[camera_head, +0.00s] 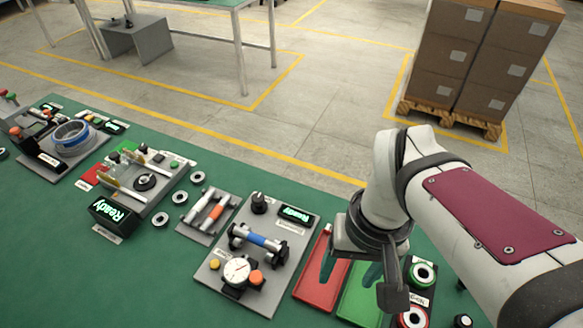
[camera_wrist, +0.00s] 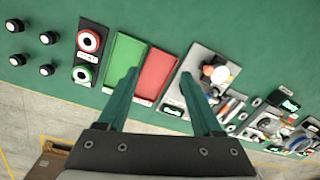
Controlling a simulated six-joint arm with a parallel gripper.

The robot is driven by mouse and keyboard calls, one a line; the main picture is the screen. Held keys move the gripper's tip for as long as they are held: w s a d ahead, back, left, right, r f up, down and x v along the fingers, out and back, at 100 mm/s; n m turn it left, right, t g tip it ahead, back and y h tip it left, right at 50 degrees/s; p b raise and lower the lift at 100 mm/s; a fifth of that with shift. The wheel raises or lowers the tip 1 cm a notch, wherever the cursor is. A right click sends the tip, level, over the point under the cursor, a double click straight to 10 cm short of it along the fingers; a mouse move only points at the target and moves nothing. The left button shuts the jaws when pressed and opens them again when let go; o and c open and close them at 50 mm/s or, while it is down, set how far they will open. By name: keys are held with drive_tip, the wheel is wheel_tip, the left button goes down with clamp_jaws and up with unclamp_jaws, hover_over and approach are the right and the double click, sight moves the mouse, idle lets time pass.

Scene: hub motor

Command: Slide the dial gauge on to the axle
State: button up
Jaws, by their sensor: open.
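The dial gauge (camera_head: 237,270), with a round white face, sits at the front of a grey station plate, between two orange knobs. It shows small at right of centre in the wrist view (camera_wrist: 219,74). The open fingers (camera_wrist: 159,77) also show in the wrist view. The axle is hard to make out there.
A red tray (camera_head: 318,290) and a green tray (camera_head: 362,305) lie right of the station. A panel with green and red buttons (camera_head: 422,272) stands beyond them. Another plate with rods (camera_head: 208,212) and further stations fill the green bench to the left.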

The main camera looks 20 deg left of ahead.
drive_tip(key=w+a+n, duration=0.1)
drive_tip(key=a+n, duration=0.4)
drive_tip(key=a, duration=0.3)
drive_tip(key=n, duration=0.5)
hover_over(256, 276)
wheel_tip(256, 276, down, 3)
drive_tip(key=shift+m+h, duration=0.3)
wheel_tip(256, 276, down, 15)
drive_tip(key=shift+f, duration=0.1)
clamp_jaws()
